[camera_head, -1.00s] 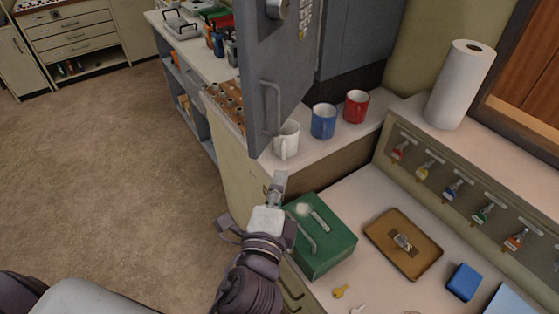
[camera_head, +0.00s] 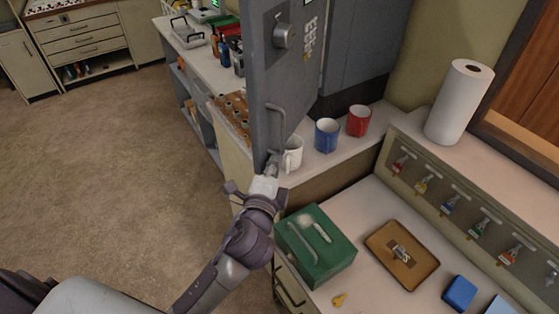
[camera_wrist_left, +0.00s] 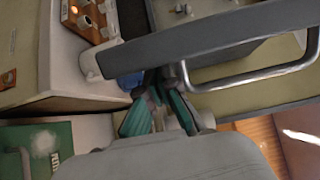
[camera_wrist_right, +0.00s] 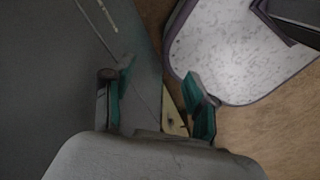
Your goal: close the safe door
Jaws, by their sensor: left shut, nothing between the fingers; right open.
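My left gripper (camera_head: 271,165) is shut and empty at the door's lower edge, just below the handle. In the left wrist view the door (camera_wrist_left: 210,35) and its handle (camera_wrist_left: 260,76) lie right beyond the fingertips (camera_wrist_left: 158,85); I cannot tell whether they touch. My right gripper (camera_wrist_right: 157,88) is open, seen only in its wrist view, away from the safe.
White (camera_head: 293,153), blue (camera_head: 327,135) and red (camera_head: 358,120) mugs stand on the shelf by the door. A paper towel roll (camera_head: 459,102) stands right. Floor to the left is clear.

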